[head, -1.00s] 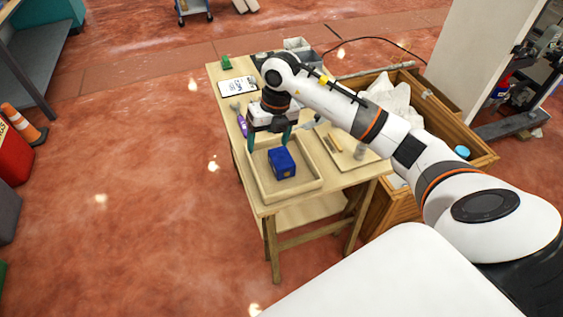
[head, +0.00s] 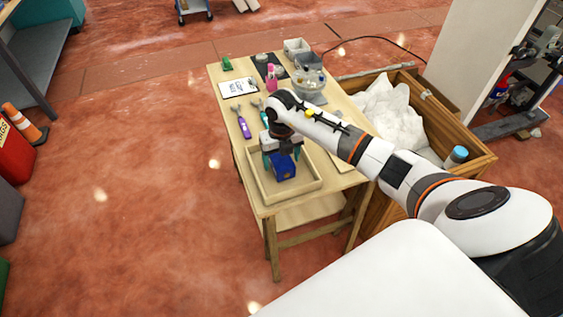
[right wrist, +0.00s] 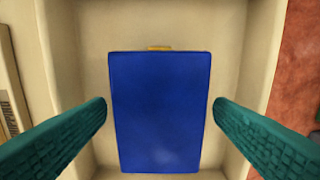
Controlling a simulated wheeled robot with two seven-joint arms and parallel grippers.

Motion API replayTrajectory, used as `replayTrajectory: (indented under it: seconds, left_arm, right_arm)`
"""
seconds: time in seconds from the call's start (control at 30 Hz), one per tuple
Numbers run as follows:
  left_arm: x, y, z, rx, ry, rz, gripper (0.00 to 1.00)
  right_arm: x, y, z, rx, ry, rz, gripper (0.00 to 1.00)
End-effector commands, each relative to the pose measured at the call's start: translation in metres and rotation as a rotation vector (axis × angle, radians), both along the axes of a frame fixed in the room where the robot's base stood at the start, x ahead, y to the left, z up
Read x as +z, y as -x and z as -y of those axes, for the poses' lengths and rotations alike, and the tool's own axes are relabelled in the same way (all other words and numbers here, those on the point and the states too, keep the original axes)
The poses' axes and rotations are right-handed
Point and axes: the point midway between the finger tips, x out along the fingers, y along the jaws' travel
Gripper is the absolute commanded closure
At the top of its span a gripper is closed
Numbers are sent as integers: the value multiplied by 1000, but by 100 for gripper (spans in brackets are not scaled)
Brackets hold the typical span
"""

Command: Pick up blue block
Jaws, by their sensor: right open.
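The blue block (head: 284,168) sits in a shallow wooden tray (head: 291,201) on the near part of the table. My right gripper (head: 282,162) is over the tray, pointing down at the block. In the right wrist view the blue block (right wrist: 160,112) lies between the two teal fingers of the right gripper (right wrist: 160,112), with a gap on each side. The fingers are open and hold nothing. A small yellow part shows at the block's far edge. My left gripper is not in view.
The table (head: 222,74) also holds a clipboard (head: 238,87), a purple-handled tool (head: 243,124), a pink bottle (head: 271,78) and a clear bowl (head: 308,82). A wooden crate (head: 470,166) with white bags stands to the right.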

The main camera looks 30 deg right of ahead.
Motion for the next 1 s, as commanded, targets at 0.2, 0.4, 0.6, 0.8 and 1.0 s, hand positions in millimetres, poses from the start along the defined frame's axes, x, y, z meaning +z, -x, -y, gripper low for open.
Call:
replayTrajectory:
  seconds: [0.2, 0.4, 0.6, 0.8, 1.0]
  left_arm:
    - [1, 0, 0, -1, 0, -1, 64]
    - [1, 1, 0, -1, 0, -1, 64]
    - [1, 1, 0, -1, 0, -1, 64]
    - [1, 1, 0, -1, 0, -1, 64]
    - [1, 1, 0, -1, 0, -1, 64]
  right_arm:
    - [-11, 1, 0, 1, 0, 0, 24]
    - [-11, 0, 0, 1, 0, 0, 33]
    - [-11, 0, 0, 1, 0, 1, 66]
    - [-9, -1, 0, 1, 0, 3, 93]
    - [-8, -1, 0, 1, 0, 4, 93]
